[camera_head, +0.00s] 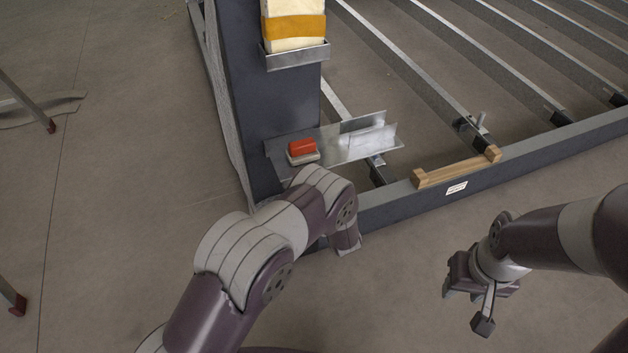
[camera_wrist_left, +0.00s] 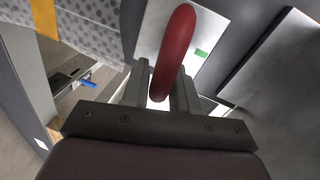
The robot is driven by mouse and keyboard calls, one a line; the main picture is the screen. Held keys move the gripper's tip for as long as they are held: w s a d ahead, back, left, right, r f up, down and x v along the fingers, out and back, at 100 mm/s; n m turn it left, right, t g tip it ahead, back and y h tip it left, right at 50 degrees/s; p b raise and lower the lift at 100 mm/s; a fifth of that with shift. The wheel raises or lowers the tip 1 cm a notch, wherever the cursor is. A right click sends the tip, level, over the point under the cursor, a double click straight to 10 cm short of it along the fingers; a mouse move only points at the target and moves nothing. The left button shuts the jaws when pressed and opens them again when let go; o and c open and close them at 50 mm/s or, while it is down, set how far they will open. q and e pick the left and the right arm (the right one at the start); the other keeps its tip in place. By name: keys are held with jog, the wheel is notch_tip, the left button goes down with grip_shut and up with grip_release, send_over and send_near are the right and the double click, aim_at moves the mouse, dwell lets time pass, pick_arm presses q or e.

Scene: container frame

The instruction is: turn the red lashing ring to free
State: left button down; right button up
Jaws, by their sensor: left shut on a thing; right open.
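The red lashing ring (camera_wrist_left: 175,45) shows in the left wrist view. It stands edge-on in front of a pale plate (camera_wrist_left: 150,35) with a small green mark (camera_wrist_left: 201,53) to the right of the ring. My left gripper (camera_wrist_left: 160,88) is shut on the ring, one finger on each side of its lower part. In the head view my left arm hides the ring and most of that gripper. My right gripper (camera_head: 465,306) is open and empty at the lower right, over the floor and apart from the frame.
A dark post (camera_head: 270,105) carries a metal shelf (camera_head: 345,140) with a red block (camera_head: 302,147) on it, and a holder with a yellow-banded pale pack (camera_head: 295,24) above. A wooden handle (camera_head: 455,168) lies along the frame's dark front beam (camera_head: 535,155). Floor in front is open.

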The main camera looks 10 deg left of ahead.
pick_arm(q)
jog(key=shift+s+f+m, duration=0.2)
jog(key=shift+f+m, duration=0.2)
jog(key=shift+m, duration=0.5)
jog(key=shift+s+f, duration=0.1)
jog(key=shift+f, duration=0.05)
jog(key=c, duration=1.1)
grip_release()
jog(key=shift+o, duration=0.2)
jog(key=shift+w+r, duration=0.2)
jog(key=shift+s+d+r+p, duration=0.15)
jog(key=shift+s+p, duration=0.05)
jog(key=shift+p, duration=0.1)
jog(key=p+v, duration=0.3)
jog(key=v, duration=0.9)
jog(key=shift+d, duration=0.15)
